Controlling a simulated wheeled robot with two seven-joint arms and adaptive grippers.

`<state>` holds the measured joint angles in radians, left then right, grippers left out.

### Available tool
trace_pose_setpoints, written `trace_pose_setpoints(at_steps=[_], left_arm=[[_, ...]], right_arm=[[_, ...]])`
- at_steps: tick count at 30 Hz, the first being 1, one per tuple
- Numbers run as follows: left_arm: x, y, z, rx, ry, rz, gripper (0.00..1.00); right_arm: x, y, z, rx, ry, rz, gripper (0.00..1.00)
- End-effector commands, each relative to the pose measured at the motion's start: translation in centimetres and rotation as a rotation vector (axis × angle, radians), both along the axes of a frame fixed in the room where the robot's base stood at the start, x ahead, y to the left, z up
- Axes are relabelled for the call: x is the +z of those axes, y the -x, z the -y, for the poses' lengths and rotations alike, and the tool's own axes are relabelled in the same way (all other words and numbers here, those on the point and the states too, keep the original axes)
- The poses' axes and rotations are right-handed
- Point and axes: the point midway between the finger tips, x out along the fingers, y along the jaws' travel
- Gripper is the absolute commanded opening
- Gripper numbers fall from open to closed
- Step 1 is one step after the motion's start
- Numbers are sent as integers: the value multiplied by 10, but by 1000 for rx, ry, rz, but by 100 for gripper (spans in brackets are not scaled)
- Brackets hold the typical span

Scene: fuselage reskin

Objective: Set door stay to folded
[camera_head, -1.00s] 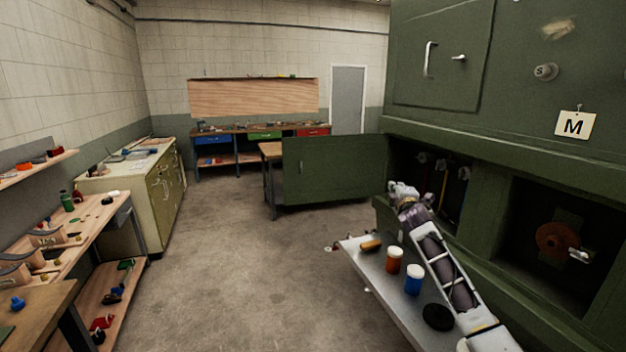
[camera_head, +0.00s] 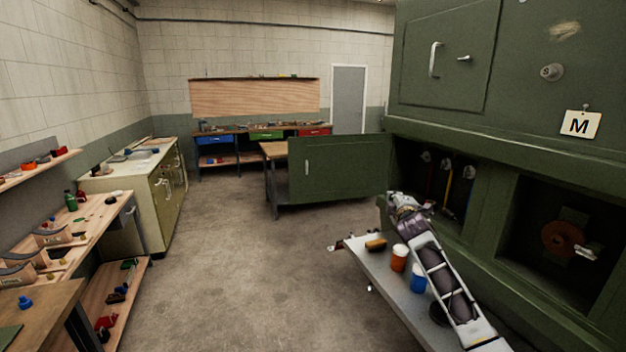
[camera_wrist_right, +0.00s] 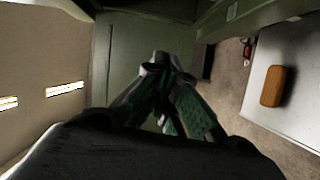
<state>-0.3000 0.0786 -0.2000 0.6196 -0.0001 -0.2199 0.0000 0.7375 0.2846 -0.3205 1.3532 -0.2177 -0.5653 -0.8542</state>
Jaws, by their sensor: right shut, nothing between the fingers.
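The green door (camera_head: 340,168) stands swung open from the lower bay of the green fuselage (camera_head: 560,125). I cannot make out its stay for certain in either view. My right gripper (camera_head: 394,198) is just in front of the bay opening, near the door's hinge side. In the right wrist view its fingertips (camera_wrist_right: 166,64) are together and empty, in front of a plain green surface (camera_wrist_right: 140,50). Whether they touch it cannot be told. My left gripper is not in view.
Coloured rods (camera_head: 446,185) stand inside the bay. Benches line the left and back walls. The middle floor is clear.

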Motion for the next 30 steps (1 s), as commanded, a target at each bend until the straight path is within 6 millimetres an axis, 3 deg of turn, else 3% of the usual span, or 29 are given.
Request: trace_pose_setpoints(at_steps=[11,21,30], left_arm=[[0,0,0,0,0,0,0],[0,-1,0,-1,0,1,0],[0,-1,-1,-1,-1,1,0]], right_arm=[[-60,32,-15,-11,-128,-98,0],[-140,92,-31,-55,-318,-247,0],[-199,154,-42,-115,-481,-379,0]])
